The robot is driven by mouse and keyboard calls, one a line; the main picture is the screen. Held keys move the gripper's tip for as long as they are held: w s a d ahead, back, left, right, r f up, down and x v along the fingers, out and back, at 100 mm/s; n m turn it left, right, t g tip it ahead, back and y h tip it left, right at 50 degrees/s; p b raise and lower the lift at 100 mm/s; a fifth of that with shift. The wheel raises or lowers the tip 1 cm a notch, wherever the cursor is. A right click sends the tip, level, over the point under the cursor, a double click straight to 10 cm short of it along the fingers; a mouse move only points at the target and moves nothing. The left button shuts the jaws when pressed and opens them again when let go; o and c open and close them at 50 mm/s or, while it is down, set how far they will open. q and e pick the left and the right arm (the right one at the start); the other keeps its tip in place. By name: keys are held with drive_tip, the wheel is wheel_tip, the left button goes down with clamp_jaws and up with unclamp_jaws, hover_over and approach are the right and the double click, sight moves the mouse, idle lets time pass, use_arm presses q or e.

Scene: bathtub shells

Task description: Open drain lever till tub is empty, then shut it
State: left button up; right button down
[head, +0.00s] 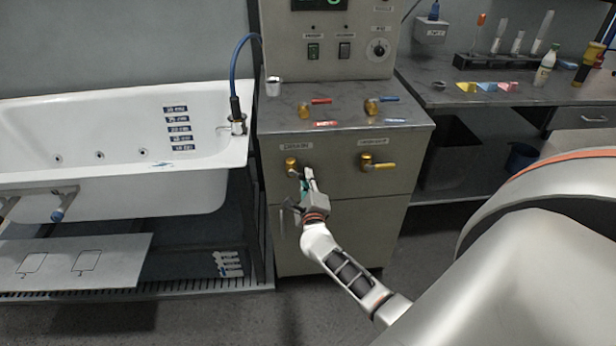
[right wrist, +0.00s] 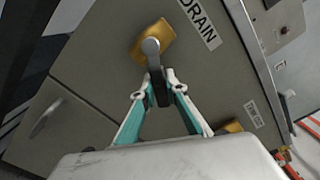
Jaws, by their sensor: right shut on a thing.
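The drain lever (head: 291,164) has a brass valve body on the grey cabinet front below its label. It also shows in the right wrist view (right wrist: 151,46), its handle pointing right and somewhat down along the panel. My right gripper (head: 306,175) is shut on the dark end of the handle; its teal-lined fingers (right wrist: 159,88) pinch it from both sides. The white tub (head: 215,150) stands left of the cabinet. I cannot tell its water level; the inside looks pale, with depth marks on the far wall. My left gripper is not in view.
A second brass valve with a yellow handle (head: 378,165) sits right of the drain lever. Red-handled (head: 315,102) and blue-handled (head: 382,100) valves are on the ledge above. A control box (head: 330,40) stands behind. A bench (head: 500,95) with bottles is at right.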

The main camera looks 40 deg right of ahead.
drive_tip(key=shift+d+r+n+p, duration=0.15)
drive_tip(key=shift+r+n+p, duration=0.55)
drive_tip(key=shift+n+p, duration=0.25)
drive_tip(key=shift+s+d+r+n+p, duration=0.1)
drive_tip(key=shift+r+n+p, duration=0.2)
drive_tip(key=shift+n+p, duration=0.7)
drive_tip(key=shift+s+d+r+n+p, duration=0.1)
drive_tip(key=shift+r+n+p, duration=0.2)
drive_tip(key=shift+n+p, duration=0.7)
drive_tip(key=c, duration=2)
unclamp_jaws()
drive_tip(key=shift+a, duration=0.1)
drive_tip(key=v, duration=1.2)
